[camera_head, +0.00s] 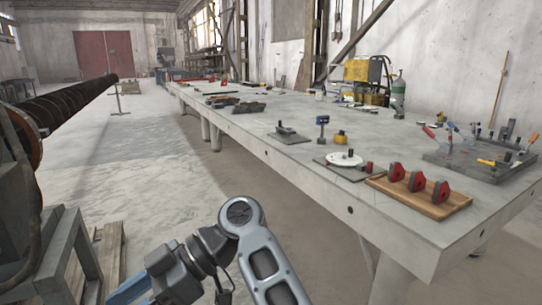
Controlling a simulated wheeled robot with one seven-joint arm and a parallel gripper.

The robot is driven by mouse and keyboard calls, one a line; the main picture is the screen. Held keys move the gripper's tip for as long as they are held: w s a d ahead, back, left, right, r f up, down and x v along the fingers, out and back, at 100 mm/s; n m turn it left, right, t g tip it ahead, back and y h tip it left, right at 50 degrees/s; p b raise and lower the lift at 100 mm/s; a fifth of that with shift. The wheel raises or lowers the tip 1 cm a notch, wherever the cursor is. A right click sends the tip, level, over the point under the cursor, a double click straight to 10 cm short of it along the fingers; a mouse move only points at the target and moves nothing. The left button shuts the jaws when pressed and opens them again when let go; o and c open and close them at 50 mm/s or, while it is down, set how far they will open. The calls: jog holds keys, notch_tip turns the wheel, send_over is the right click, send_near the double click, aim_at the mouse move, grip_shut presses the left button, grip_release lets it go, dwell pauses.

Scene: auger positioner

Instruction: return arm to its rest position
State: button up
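My arm (243,215) shows at the bottom centre, bent at a grey joint, with one link running down to the lower right edge. A darker section of my arm (190,258) extends to the lower left from that joint. My gripper's fingertips are not visible; the end of the arm is cut off by the bottom of the picture. The arm stands in front of the long workbench's near side, apart from the bench top in the picture.
A long grey workbench (300,195) runs along the right. On it are a wooden board (450,208) with red-and-black blocks, a clamp plate (462,165) and a white disc (343,159). A long auger (75,98) lies at left. Open floor (160,170) lies between them.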

jog(key=s+d+f+m+t+y+p, duration=0.1)
jog(key=d+f+m+t+p, duration=0.1)
jog(key=d+f+m+t, duration=0.45)
jog(key=s+d+f+m+t+p, duration=0.1)
jog(key=s+d+f+m+t, duration=0.15)
jog(key=f+m, duration=0.45)
jog(key=s+d+f+m+t+h+p, duration=0.1)
jog(key=s+d+f+m+t+h, duration=0.15)
jog(key=d, duration=0.45)
jog(key=s+d+f+m+t+h+p, duration=0.2)
jog(key=s+d+f+t, duration=0.15)
jog(key=d, duration=0.25)
jog(key=s+d+r+m+t+h+p, duration=0.2)
jog(key=s+d+r+m+t+h, duration=0.25)
jog(key=s+d, duration=0.8)
jog(key=s+d+r+t+h+p, duration=0.1)
jog(key=s+d+r, duration=0.2)
jog(key=r, duration=0.6)
jog(key=s+d+r+t+h+p, duration=0.1)
jog(key=s+d+r+h, duration=0.1)
jog(key=s+d+r, duration=0.2)
jog(key=s+r+m, duration=0.1)
jog(key=s+r, duration=0.2)
jog(key=r, duration=0.3)
jog(key=shift+d+t+h+p, duration=0.2)
jog(key=shift+t+h+p, duration=0.1)
jog(key=shift+t+p, duration=0.05)
jog(key=shift+c, duration=0.2)
